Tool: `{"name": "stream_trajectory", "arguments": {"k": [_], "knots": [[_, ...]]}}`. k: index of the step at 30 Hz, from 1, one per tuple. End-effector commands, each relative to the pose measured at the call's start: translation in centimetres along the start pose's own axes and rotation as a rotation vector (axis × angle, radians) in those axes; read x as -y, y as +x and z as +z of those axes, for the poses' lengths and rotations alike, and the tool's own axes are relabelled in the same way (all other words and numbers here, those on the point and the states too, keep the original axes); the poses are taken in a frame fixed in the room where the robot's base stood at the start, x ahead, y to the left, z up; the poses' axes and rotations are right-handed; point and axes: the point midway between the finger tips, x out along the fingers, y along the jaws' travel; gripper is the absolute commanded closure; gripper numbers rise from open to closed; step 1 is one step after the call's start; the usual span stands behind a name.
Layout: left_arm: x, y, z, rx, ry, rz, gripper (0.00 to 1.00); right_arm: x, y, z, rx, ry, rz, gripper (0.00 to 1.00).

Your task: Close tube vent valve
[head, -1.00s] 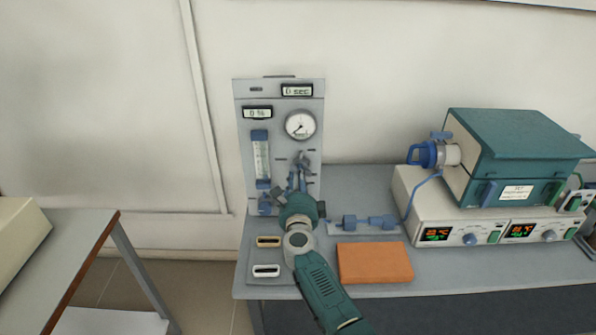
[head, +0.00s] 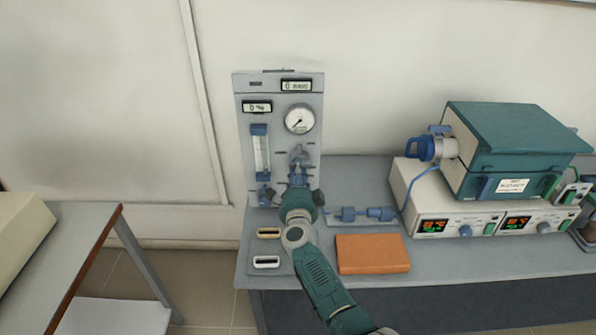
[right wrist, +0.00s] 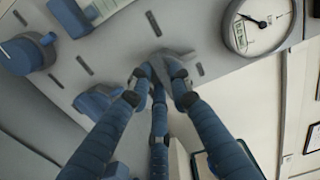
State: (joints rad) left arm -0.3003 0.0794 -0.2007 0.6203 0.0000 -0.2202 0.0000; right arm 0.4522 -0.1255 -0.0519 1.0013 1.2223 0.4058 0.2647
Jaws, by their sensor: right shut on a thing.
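The upright grey control panel (head: 243,150) stands at the back of the bench, left of the furnace. My right gripper (head: 299,160) reaches up its front, below the round gauge. Fingers and arm hide much of the knob in the head view. Another blue knob (right wrist: 92,103) sits beside the left finger in the wrist view. No lettering on the held knob is readable. My left gripper is not in view.
The panel carries a gauge (head: 299,119), a flow tube (head: 261,152) and small displays. An orange block (head: 372,254) and blue inline fittings (head: 367,214) lie on the bench right of my arm. A teal furnace (head: 520,140) stands further right. A separate table (head: 85,245) is at left.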

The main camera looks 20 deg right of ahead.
Motion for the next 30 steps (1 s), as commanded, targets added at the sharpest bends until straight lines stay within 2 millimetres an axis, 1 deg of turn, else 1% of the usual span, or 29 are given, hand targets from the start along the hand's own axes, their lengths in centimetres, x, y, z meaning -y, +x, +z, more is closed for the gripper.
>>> {"name": "stream_trajectory", "arguments": {"k": [1, 5, 6, 8, 9, 20, 23, 26, 30], "knots": [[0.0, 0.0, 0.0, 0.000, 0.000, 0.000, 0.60, -0.3, -0.1, 0.1, 0.002, -0.003, 0.004, 1.00], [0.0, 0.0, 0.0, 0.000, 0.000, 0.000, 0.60, -0.3, -0.1, 0.1, 0.002, -0.003, 0.004, 1.00], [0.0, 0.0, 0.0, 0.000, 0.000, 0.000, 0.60, -0.3, -0.1, 0.1, 0.002, -0.003, 0.004, 0.75], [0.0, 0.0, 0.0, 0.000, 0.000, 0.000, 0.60, -0.2, -0.1, 0.0, 0.001, -0.003, 0.004, 0.63], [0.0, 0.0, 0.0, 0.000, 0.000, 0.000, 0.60, -0.2, -0.1, 0.0, 0.001, -0.002, 0.003, 0.61], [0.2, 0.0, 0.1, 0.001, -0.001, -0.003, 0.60, -0.1, 0.0, 0.0, 0.000, 0.000, 0.001, 0.61], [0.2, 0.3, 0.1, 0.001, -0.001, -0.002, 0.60, -0.1, 0.0, 0.0, 0.000, 0.024, 0.001, 0.61], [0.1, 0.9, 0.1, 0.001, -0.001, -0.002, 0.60, -0.2, 0.0, 0.0, 0.000, 0.099, -0.001, 0.61], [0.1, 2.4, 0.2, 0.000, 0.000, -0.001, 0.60, -0.3, 0.0, 0.1, 0.000, 0.294, -0.003, 0.61]]}}
